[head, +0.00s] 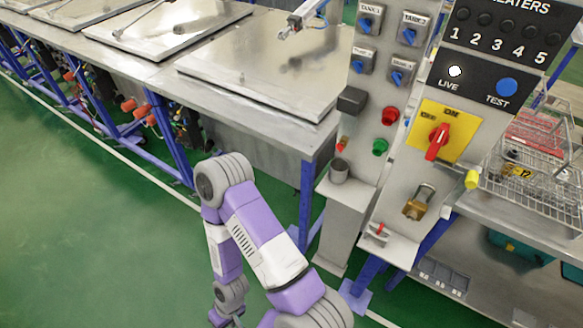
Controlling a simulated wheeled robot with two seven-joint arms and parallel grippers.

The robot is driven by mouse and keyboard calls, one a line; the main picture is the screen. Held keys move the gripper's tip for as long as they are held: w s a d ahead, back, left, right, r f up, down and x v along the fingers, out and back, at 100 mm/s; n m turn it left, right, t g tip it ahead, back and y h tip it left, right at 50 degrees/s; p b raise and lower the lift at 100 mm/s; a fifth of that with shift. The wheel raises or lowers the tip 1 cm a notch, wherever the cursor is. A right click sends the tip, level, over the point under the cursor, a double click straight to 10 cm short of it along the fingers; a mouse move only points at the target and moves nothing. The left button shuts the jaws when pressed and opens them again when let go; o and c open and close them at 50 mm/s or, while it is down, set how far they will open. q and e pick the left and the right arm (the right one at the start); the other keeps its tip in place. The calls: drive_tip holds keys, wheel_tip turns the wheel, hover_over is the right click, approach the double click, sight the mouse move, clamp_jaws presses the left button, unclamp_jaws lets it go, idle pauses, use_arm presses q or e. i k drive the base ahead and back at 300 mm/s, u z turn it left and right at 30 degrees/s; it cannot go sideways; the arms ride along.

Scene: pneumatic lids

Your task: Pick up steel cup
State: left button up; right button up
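A small grey steel cup (339,171) stands upright on the ledge at the left side of the grey control panel (352,196), below a green button and beside a small red-and-yellow item. Nothing touches the cup. One of my purple and grey arms rises from the bottom edge, bends at an elbow left of the cup, and runs back down out of the picture. Its fingers do not show, and neither gripper is in view.
A steel counter with flat lids (270,62) fills the upper left on blue legs. A brass padlock (418,203) lies on the panel's right ledge. Wire baskets (535,170) stand on a bench at right. Green floor (90,240) at lower left is clear.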

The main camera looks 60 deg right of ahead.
sight(338, 169)
drive_tip(key=u, duration=0.05)
drive_tip(key=i, duration=1.3)
drive_tip(key=z, duration=3.1)
